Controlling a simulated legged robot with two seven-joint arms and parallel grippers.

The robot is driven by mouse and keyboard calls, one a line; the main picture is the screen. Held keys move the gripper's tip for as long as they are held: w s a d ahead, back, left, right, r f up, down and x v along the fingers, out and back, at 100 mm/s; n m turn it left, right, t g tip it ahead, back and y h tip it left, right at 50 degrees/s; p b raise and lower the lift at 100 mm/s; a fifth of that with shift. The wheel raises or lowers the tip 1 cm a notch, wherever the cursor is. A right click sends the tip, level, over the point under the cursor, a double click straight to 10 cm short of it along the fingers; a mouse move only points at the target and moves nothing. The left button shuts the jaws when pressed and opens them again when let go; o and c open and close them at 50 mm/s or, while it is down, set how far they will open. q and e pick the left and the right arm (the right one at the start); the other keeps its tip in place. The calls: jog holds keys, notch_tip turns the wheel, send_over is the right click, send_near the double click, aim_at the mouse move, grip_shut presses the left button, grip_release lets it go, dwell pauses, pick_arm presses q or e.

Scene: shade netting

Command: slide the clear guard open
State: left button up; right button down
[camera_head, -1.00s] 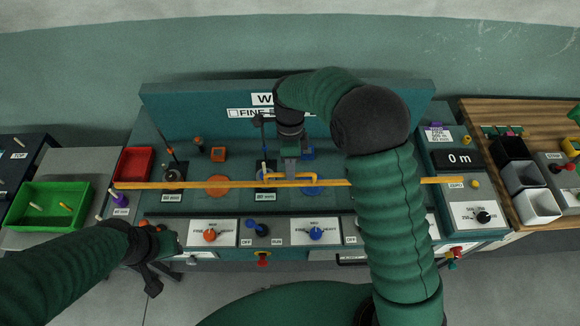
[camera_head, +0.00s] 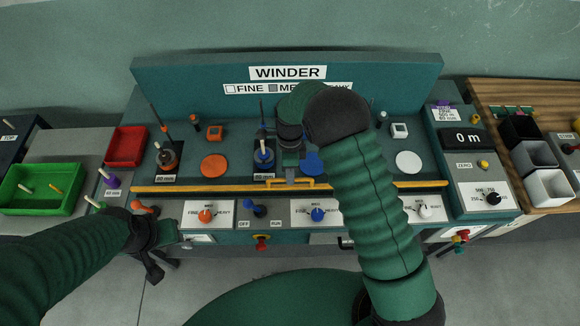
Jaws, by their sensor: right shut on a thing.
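The clear guard shows mainly as its yellow front bar (camera_head: 215,187), which runs left to right just behind the front control panels of the winder (camera_head: 155,75). Its clear pane is hard to make out. A small yellow handle (camera_head: 318,182) stands at the bar's middle. My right gripper (camera_head: 290,177) reaches down from above and is shut on this handle. My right forearm hides part of the bar to the right. My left gripper (camera_head: 158,262) hangs off the front left corner of the winder, away from the guard; its jaw opening is unclear.
Behind the bar are spindles, an orange disc (camera_head: 214,166), a blue disc (camera_head: 313,162) and a white disc (camera_head: 408,162). Knobs line the front panel. A green tray (camera_head: 70,204) and red tray (camera_head: 126,147) stand left; black and white bins (camera_head: 548,187) stand right.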

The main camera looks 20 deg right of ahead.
jog(key=shift+w+f+b, duration=0.15)
jog(key=shift+f+b, duration=0.3)
jog(key=shift+f, duration=1.2)
jog(key=c, duration=1.5)
grip_release()
jog(key=shift+o, duration=0.2)
jog(key=w+r+b, duration=0.1)
jog(key=w+r, duration=0.2)
jog(key=r, duration=1.3)
jog(key=shift+w+d+r, duration=0.15)
jog(key=shift+d, duration=0.3)
